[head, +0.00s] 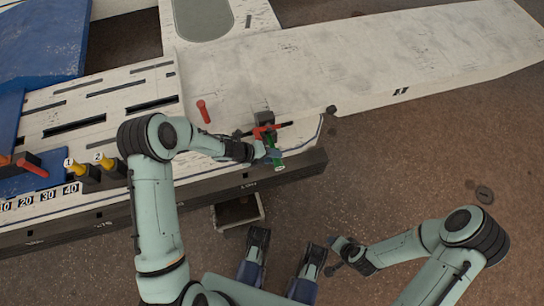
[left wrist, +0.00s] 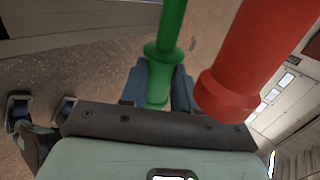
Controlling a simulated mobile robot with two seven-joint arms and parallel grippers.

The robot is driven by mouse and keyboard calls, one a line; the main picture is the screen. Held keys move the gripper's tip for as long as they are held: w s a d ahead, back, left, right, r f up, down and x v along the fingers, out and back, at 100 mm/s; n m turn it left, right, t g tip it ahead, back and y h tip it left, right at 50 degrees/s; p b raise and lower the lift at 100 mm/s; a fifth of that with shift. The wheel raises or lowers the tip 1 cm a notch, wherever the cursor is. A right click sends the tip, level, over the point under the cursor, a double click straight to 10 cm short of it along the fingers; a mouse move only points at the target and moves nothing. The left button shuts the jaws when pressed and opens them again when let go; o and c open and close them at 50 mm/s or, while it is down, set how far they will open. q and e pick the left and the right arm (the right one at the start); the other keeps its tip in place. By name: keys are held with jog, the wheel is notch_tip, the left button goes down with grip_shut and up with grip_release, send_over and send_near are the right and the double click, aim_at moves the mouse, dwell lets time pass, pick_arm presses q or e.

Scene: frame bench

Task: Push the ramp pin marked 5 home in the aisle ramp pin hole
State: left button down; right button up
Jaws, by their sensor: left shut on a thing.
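A green pin (head: 271,141) with a collar is held in my left gripper (head: 272,157), beside the front edge of the pale bench and ramp. In the left wrist view the green pin (left wrist: 168,35) stands between the shut fingers, its collar just above them. No number on it is readable. A red part (head: 267,130) and a dark block (head: 264,117) are close behind it. In the left wrist view a thick red cylinder (left wrist: 245,60) looms to the right of the pin. The pin hole is not visible. My right gripper (head: 340,256) is over the floor, away from the bench; its jaws are unclear.
A red pin (head: 203,111) stands on the pale deck left of the dark block. Yellow pins marked 1 (head: 75,167) and 2 (head: 105,161) are in dark holders at the left. The long ramp (head: 400,55) extends right. The floor (head: 440,150) at the right is mostly clear.

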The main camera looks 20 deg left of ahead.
pick_arm(q)
jog(key=shift+w+a, duration=0.45)
jog(key=shift+w, duration=0.3)
pick_arm(e)
jog(key=shift+r, duration=0.3)
pick_arm(q)
jog(key=shift+s, duration=0.1)
jog(key=shift+s+d, duration=0.4)
jog(key=shift+s, duration=0.15)
pick_arm(e)
jog(key=shift+f, duration=0.25)
jog(key=shift+f, duration=0.1)
dwell(0.8)
pick_arm(q)
jog(key=shift+w+a, duration=0.4)
jog(key=shift+w, duration=0.2)
jog(key=c, duration=0.8)
grip_release()
jog(key=shift+o, duration=0.2)
jog(key=shift+a+r, duration=0.1)
pick_arm(e)
jog(key=shift+r, duration=0.2)
